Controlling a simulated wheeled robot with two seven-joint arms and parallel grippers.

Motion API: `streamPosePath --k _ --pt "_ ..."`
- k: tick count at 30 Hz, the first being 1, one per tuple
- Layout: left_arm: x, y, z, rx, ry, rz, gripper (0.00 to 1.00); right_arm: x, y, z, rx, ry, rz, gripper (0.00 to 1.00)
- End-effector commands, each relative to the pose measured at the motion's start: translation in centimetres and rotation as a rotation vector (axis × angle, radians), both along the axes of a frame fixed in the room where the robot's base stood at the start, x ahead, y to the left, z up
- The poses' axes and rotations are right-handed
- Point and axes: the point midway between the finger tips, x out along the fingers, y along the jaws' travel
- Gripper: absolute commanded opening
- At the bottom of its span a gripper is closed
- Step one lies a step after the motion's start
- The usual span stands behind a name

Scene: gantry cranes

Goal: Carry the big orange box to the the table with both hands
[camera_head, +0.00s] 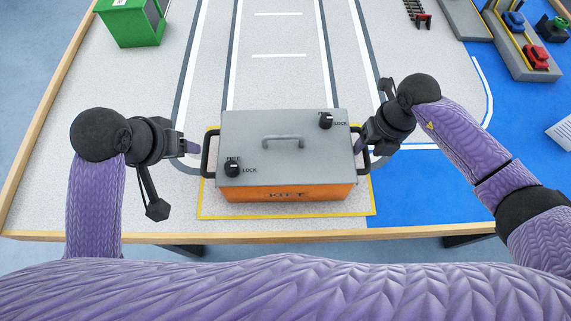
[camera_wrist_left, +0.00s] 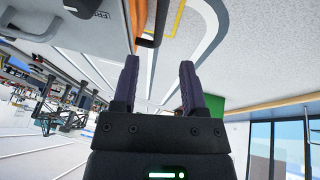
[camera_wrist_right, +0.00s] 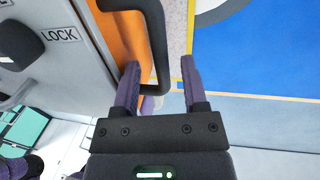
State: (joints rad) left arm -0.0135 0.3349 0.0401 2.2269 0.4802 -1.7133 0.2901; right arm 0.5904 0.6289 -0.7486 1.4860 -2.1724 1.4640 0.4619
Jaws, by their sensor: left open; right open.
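The big orange box (camera_head: 318,191) has a grey lid (camera_head: 250,125) with a top handle and two black lock knobs. It stands inside a yellow outline at the front edge of the play table (camera_head: 100,222). Black handles stick out at its left (camera_head: 208,150) and right (camera_head: 362,150) sides. My left gripper (camera_head: 194,147) is open just left of the left handle; that handle also shows beyond its fingers in the left wrist view (camera_wrist_left: 152,38). My right gripper (camera_head: 359,146) is open at the right handle. In the right wrist view the handle (camera_wrist_right: 159,50) reaches between its fingers.
A green bin (camera_head: 132,24) stands at the back left. Toy vehicles on a grey and yellow rack (camera_head: 520,45) stand at the back right. Painted road lanes behind the box are clear, and a wooden rim (camera_head: 40,130) edges the table.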

Motion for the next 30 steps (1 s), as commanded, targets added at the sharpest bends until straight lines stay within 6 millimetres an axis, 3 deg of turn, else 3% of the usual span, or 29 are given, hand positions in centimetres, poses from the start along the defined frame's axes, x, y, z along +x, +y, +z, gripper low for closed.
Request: streamPosePath --k 6,12,30 --pt "0.0 0.0 0.0 0.0 0.0 0.0 0.56 0.2 -1.2 6.1 -0.003 -0.007 0.0 0.56" --pt "0.0 0.0 0.0 0.0 0.0 0.0 0.56 0.2 -1.8 9.5 -0.001 -0.004 0.0 0.56" --pt "0.0 0.0 -0.1 0.0 0.0 0.0 0.56 0.1 -1.9 9.9 -0.001 -0.001 0.0 0.56"
